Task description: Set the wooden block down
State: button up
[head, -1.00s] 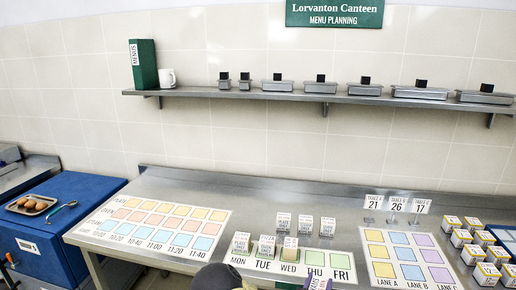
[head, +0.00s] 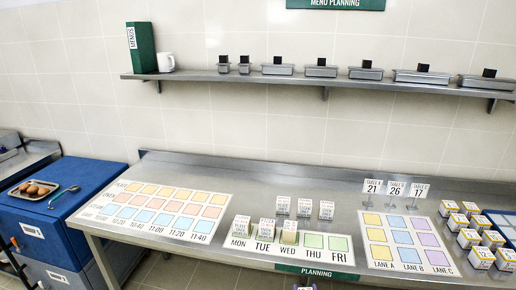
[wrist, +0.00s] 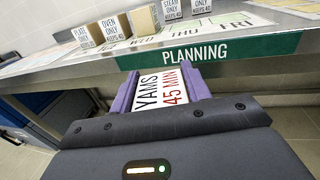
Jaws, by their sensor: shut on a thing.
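My gripper (wrist: 160,84), with purple fingers, is shut on a wooden block (wrist: 163,95) whose white label reads YAMS, 45 MIN. In the wrist view the block is in front of the green PLANNING sign on the table's front edge, apart from it. In the head view only a small bit at the bottom edge shows there. The day strip (head: 233,251) runs along the table front. Small labelled blocks stand at MON (head: 241,226), TUE (head: 267,229) and WED (head: 289,232). The green squares at THU (head: 313,241) and FRI (head: 338,243) are bare.
Three labelled blocks (head: 304,208) stand behind the strip. A time grid (head: 215,236) lies left, a lane grid (head: 424,265) right, with three table cards (head: 395,190) behind it. Several boxes (head: 468,238) stand at the far right. The steel table (head: 250,195) is bare toward the wall.

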jog(key=s+f, duration=0.4)
jog(key=f, duration=0.1)
jog(key=shift+s+f, duration=0.2)
jog(key=shift+r, duration=0.1)
jog(key=w+r, duration=0.4)
jog(key=r, duration=0.1)
jog(key=shift+w+r, duration=0.2)
jog(key=shift+f, duration=0.1)
jog(key=s+f, duration=0.4)
jog(key=f, duration=0.1)
jog(key=shift+s+f, duration=0.2)
dwell(0.5)
jog(key=shift+a, duration=0.1)
dwell(0.3)
